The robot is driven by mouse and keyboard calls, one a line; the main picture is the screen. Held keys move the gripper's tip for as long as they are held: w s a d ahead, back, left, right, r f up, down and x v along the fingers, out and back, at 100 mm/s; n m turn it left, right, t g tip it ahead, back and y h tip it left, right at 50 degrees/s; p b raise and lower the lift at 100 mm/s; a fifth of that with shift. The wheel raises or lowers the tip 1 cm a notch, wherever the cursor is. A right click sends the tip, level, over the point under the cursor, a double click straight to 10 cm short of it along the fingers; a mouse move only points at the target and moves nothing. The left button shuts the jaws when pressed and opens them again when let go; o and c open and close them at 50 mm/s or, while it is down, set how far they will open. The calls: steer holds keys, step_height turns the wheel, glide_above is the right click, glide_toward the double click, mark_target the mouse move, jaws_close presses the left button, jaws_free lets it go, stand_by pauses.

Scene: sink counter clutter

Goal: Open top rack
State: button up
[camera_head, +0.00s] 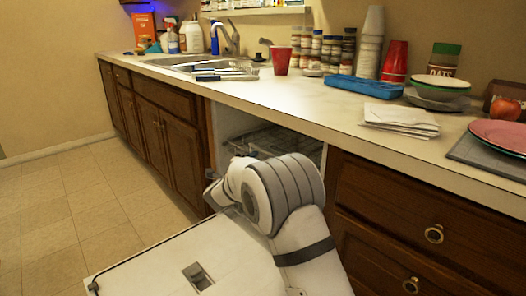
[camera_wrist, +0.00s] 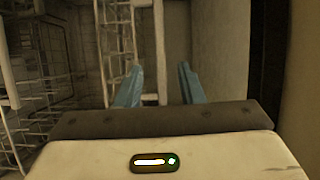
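The dishwasher's white door (camera_head: 150,262) is folded down, and its cavity is open under the counter. The wire top rack (camera_head: 262,142) shows inside the cavity in the head view, partly hidden by my arm. In the wrist view, the white wire rack (camera_wrist: 122,40) fills the left and middle. My gripper (camera_wrist: 158,84) has two blue fingers, which are spread apart. A white rack bar (camera_wrist: 160,45) shows in the gap between the fingers. I cannot tell whether the fingers touch it. In the head view the gripper is hidden behind my arm.
The counter (camera_head: 300,97) above holds a red cup (camera_head: 281,60), a blue case (camera_head: 365,86), folded napkins (camera_head: 400,120) and stacked plates (camera_head: 500,135). Wooden cabinets (camera_head: 165,130) flank the opening. The tiled floor (camera_head: 75,205) on the left is clear. A pale wall (camera_wrist: 222,55) stands right of the fingers.

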mark_target(264, 152)
steer(key=shift+m+h, duration=0.3)
steer(key=b+x, duration=0.2)
steer(key=x, duration=0.5)
steer(key=shift+w+d+f, duration=0.1)
steer(key=shift+w, duration=0.25)
steer(key=shift+c, duration=0.3)
jaws_close()
